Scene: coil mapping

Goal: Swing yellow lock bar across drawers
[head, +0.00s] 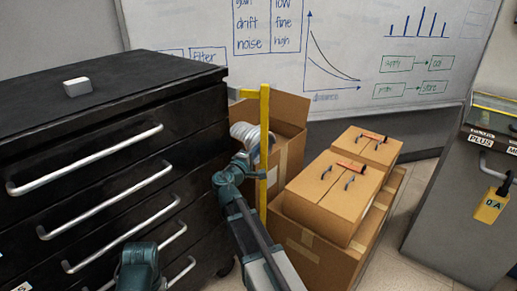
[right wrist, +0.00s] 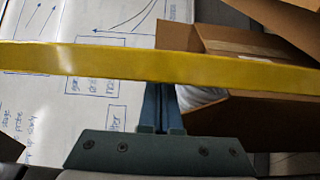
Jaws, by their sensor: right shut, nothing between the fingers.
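The yellow lock bar (head: 264,160) stands upright just right of the black drawer cabinet's (head: 110,130) front corner, clear of the drawer fronts. In the right wrist view the yellow bar (right wrist: 100,60) runs across the whole picture. My right gripper (head: 251,150) is at the bar's left side, around its middle height. Its shut, empty fingers (right wrist: 162,95) reach the bar's edge in the wrist view; I cannot tell if they touch it. The drawers look closed, with silver handles (head: 85,160). My left gripper is out of view; only part of my left arm shows.
An open cardboard box (head: 290,108) holding a white coiled thing (head: 240,131) is behind the bar. Closed boxes (head: 335,185) are stacked to the right. A grey cabinet (head: 450,220) with a yellow tag stands far right. A small white block (head: 77,87) lies on the drawer cabinet.

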